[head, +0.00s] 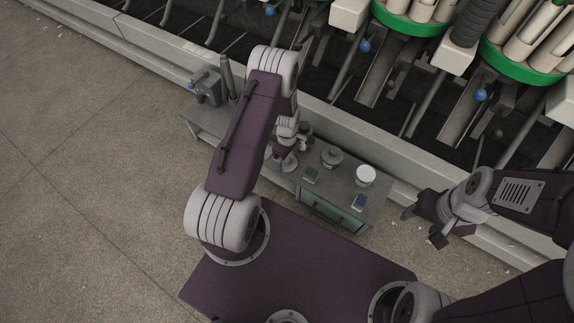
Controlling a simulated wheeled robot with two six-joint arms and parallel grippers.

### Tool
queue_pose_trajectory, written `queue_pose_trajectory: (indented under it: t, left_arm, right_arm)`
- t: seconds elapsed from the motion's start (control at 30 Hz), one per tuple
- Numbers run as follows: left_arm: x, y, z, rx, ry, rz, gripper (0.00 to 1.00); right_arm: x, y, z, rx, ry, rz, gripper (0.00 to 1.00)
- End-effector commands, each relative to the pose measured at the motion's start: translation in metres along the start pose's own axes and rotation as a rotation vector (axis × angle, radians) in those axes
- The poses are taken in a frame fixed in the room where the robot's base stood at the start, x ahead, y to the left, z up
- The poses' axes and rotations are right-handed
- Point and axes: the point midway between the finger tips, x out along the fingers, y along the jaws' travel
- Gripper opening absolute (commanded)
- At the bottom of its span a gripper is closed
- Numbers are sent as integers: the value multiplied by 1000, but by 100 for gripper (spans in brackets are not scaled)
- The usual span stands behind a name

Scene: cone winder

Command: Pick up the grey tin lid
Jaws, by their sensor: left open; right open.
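My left arm reaches over the bench, and its gripper (283,153) points down, small and partly hidden by my own arm. A small pale grey round disc (289,164), which looks like the grey tin lid, lies at its fingertips; I cannot tell whether they touch. A grey-green round tin (332,157) stands to the right of it, and a pot with a white round top (366,175) stands further right. My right gripper (422,226) is open and empty, beyond the bench's right end, with its fingers spread.
The low grey bench (346,191) also bears a small green box (311,175), a small dark blue-topped box (358,202) and a grey device (208,87) at its left end. The winding machine (420,90) stands behind. Open floor (90,190) lies to the left.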

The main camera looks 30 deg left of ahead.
Motion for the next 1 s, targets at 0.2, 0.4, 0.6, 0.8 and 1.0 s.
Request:
queue_pose_trajectory:
  t: [0.2,0.4,0.6,0.8,1.0]
  left_arm:
    - [14,0,0,0,0,0,88]
    - [13,0,0,0,0,0,49]
    - [13,0,0,0,0,0,37]
    - [1,0,0,0,0,1,37]
    - [-40,1,1,1,1,2,37]
  right_arm:
    - [9,0,1,0,0,0,58]
    - [8,0,1,0,0,0,58]
    - [8,0,1,0,0,0,58]
    - [-1,0,0,0,0,0,58]
    - [-30,-1,-3,0,0,0,58]
